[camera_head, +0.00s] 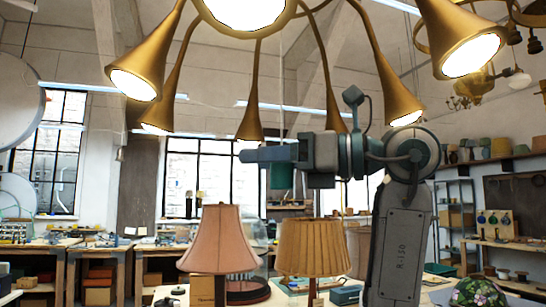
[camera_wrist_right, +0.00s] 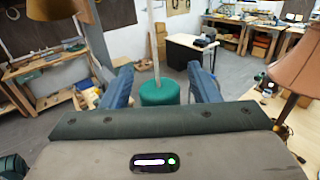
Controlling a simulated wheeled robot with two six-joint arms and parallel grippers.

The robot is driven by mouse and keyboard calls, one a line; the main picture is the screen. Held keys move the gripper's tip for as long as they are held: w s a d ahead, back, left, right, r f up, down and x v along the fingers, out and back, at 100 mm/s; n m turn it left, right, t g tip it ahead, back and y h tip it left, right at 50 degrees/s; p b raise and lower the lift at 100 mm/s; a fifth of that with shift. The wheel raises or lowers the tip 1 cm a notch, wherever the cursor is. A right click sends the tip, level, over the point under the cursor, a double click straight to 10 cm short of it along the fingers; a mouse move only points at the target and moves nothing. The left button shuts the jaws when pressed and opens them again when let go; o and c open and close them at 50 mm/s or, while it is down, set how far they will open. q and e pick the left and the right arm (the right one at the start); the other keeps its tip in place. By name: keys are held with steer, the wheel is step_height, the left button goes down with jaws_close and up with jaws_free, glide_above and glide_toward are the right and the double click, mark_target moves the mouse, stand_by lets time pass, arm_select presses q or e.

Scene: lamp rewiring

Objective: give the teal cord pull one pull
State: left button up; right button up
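The teal cord pull (camera_head: 282,179) hangs on a thin pale cord (camera_head: 281,105) below the brass chandelier in the head view. My right gripper (camera_head: 262,155) comes in from the right at the pull's height, and its fingers cover the pull's upper part. In the right wrist view the teal pull (camera_wrist_right: 160,93) sits between the two blue fingers of my right gripper (camera_wrist_right: 161,90). A narrow gap shows on each side, so the gripper is open around it. How deep the pull sits between the fingers is hard to tell. My left gripper is not in view.
The brass chandelier's bell shades (camera_head: 150,60) hang close above my right arm. A pink lamp (camera_head: 222,240) and a pleated tan lamp (camera_head: 313,248) stand below on a table. A colourful dome shade (camera_head: 477,292) is at lower right. Workbenches line the walls.

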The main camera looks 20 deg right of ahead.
steer(key=c, duration=1)
steer(key=shift+f+b, duration=1)
steer(key=shift+f, duration=0.35)
steer(key=shift+r+p, duration=1.1)
steer(key=shift+r, duration=0.25)
steer(key=o, duration=1)
